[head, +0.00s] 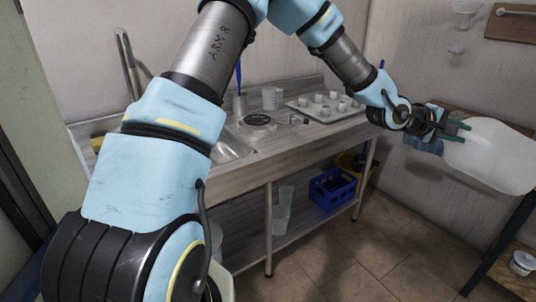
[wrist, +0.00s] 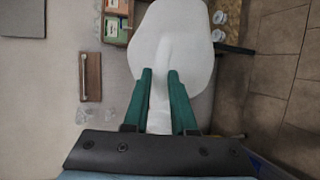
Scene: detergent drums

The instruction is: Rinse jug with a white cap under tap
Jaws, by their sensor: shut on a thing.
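I cannot see a white cap on the jug. A tall grey tap-like pipe (head: 127,62) rises behind the left end of the bench. The sink basin (head: 232,150) is partly hidden behind my arm.
A wooden board (head: 512,22) hangs on the right wall. The floor in front is clear.

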